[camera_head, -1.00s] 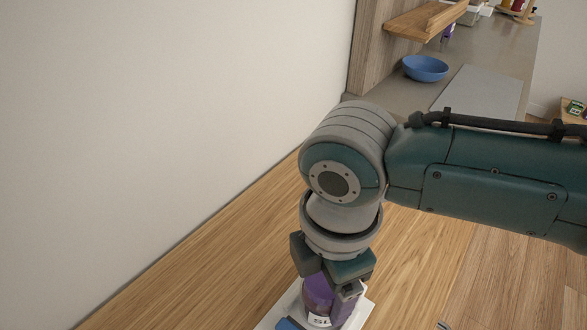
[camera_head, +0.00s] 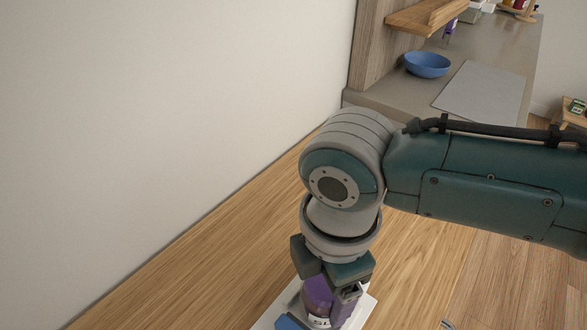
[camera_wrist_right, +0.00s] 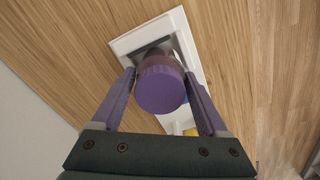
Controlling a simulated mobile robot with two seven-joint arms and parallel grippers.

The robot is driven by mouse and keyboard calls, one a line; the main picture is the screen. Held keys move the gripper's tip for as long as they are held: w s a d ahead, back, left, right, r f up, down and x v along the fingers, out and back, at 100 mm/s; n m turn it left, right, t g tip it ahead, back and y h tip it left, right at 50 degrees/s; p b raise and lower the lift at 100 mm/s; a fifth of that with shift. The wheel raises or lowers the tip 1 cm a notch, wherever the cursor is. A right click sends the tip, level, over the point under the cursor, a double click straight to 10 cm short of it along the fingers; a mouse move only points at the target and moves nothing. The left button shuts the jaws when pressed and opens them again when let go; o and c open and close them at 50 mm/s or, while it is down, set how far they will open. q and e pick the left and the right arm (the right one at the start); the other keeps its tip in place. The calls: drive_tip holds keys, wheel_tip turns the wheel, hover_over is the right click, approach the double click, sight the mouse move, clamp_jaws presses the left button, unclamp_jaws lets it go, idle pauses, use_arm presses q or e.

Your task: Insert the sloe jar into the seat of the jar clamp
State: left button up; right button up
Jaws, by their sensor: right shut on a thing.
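The sloe jar (camera_head: 318,292) has a purple lid and a pale label with "SL" showing; it stands about upright. My right gripper (camera_wrist_right: 160,76) is shut on the jar, one purple finger on each side of the lid (camera_wrist_right: 160,92). The jar clamp has a white base plate (camera_head: 362,308) on the wooden counter, with a blue part (camera_head: 289,322) at the bottom picture edge. In the wrist view, the white plate (camera_wrist_right: 128,42) surrounds a dark grey area behind the jar. The lid hides the jar's bottom and most of the seat, so its depth cannot be told. My left gripper is out of view.
A pale wall (camera_head: 180,110) runs along the left of the wooden counter (camera_head: 215,265). A blue bowl (camera_head: 428,65), a grey mat (camera_head: 482,92) and a wooden shelf (camera_head: 425,16) are far behind. Bare counter lies left of the clamp.

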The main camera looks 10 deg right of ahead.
drive_tip(key=o, duration=1.2)
drive_tip(key=shift+c, duration=0.2)
